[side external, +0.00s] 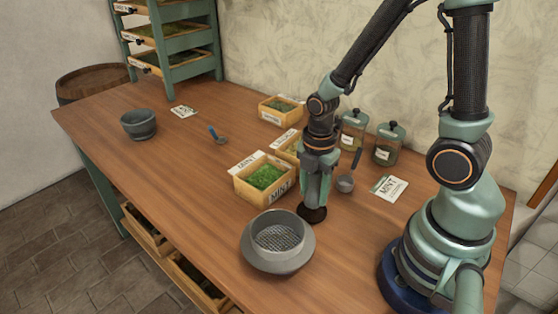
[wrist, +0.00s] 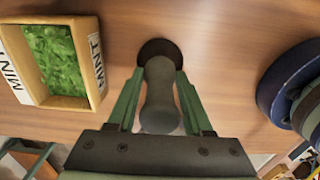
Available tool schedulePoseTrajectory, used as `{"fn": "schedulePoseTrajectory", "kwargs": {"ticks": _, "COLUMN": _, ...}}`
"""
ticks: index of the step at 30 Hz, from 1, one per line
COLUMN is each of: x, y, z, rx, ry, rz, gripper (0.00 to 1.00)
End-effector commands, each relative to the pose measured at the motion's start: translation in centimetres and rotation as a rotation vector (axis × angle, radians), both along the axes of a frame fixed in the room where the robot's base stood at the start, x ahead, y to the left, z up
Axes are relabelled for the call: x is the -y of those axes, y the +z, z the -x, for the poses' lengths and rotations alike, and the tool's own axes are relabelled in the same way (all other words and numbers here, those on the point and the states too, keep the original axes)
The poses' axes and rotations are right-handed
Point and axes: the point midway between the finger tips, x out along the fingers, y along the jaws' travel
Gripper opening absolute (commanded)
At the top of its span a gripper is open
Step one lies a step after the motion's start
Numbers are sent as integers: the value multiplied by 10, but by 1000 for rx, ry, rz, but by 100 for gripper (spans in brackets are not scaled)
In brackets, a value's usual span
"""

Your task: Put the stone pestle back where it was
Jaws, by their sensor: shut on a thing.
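The grey stone pestle (wrist: 160,97) is between the two green fingers of my gripper (wrist: 161,97) in the wrist view. My gripper is shut on it. The pestle's far end is over a dark round disc (wrist: 160,48) on the table; whether it touches the disc I cannot tell. In the side view my gripper (side external: 315,195) points straight down, low above the same dark disc (side external: 313,215). The pestle is mostly hidden behind the fingers there. A dark stone bowl (side external: 139,124), perhaps the mortar, stands at the far left of the table.
A box of green mint (side external: 264,178) stands left of my gripper, and a grey bowl with a mesh (side external: 278,242) stands in front. A small ladle (side external: 347,182), glass jars (side external: 387,145) and a mint card (side external: 389,188) are close on the right.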

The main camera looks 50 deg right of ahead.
Motion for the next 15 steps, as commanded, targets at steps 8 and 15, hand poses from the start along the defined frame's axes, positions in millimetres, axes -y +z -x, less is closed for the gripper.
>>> {"fn": "schedulePoseTrajectory", "kwargs": {"ticks": 8, "x": 0, "y": -23, "z": 0, "rx": 0, "ry": 0, "rz": 0, "gripper": 0}}
{"fn": "schedulePoseTrajectory", "kwargs": {"ticks": 15, "x": 0, "y": -24, "z": -1, "rx": 2, "ry": 0, "rz": 0, "gripper": 0}}
